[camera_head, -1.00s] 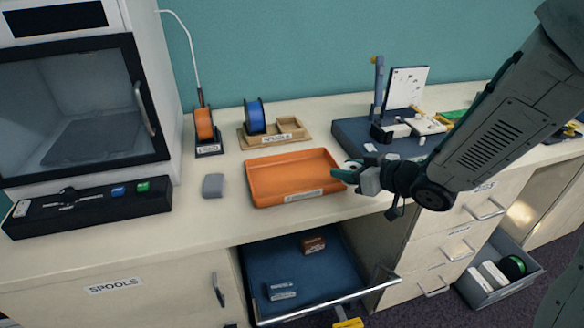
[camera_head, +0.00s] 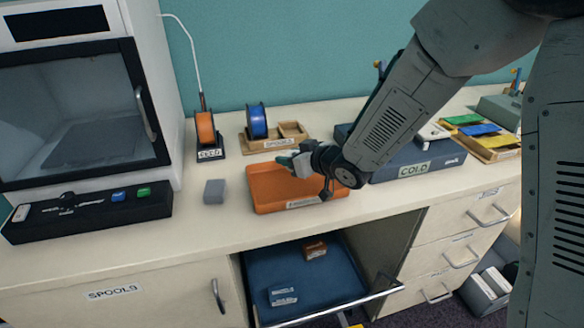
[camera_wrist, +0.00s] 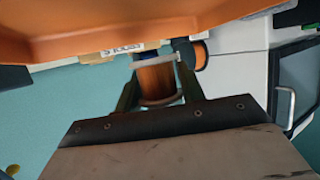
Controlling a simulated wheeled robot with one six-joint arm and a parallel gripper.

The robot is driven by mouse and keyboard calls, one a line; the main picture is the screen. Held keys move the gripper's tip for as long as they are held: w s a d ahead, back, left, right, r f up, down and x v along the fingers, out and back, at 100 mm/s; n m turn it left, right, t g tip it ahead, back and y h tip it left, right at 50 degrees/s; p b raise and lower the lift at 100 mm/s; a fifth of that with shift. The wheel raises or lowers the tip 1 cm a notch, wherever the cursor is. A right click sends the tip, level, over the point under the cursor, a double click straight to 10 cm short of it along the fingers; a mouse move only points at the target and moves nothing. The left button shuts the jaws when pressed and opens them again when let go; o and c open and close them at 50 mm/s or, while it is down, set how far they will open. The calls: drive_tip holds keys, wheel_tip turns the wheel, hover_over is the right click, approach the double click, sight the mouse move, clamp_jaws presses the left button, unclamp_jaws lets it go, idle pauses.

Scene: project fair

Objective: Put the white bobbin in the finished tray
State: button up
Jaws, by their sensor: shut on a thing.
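My gripper (camera_head: 286,160) is over the back part of the orange tray (camera_head: 268,203) in the head view. The tray's front label is too small to read, and I see nothing lying on its visible floor. In the wrist view my gripper (camera_wrist: 158,85) is shut on a bobbin (camera_wrist: 157,84) with pale, whitish flanges and an orange-brown middle. The bobbin is held between the two dark green fingers. In the head view the bobbin is hidden or too small to make out. The orange tray (camera_wrist: 130,20) fills the top of the wrist view.
An orange spool (camera_head: 205,127) and a blue spool (camera_head: 257,122) stand behind the tray. A grey block (camera_head: 214,191) sits left of it. A dark blue case (camera_head: 420,169) is at right. An open blue drawer (camera_head: 270,264) juts out below the counter.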

sight(293, 183)
wheel_tip(293, 183, down, 4)
drive_tip(key=shift+r, duration=0.2)
drive_tip(key=shift+s+f, duration=0.1)
drive_tip(key=shift+f, duration=0.15)
drive_tip(key=shift+s+d+f, duration=0.15)
drive_tip(key=shift+f, duration=0.2)
drive_tip(key=o, duration=0.9)
drive_tip(key=shift+s+f, duration=0.1)
drive_tip(key=shift+o, duration=0.2)
drive_tip(key=v, duration=0.4)
drive_tip(key=r+v, duration=0.1)
drive_tip(key=v, duration=0.7)
drive_tip(key=shift+w+r, duration=0.2)
drive_tip(key=shift+w, duration=0.05)
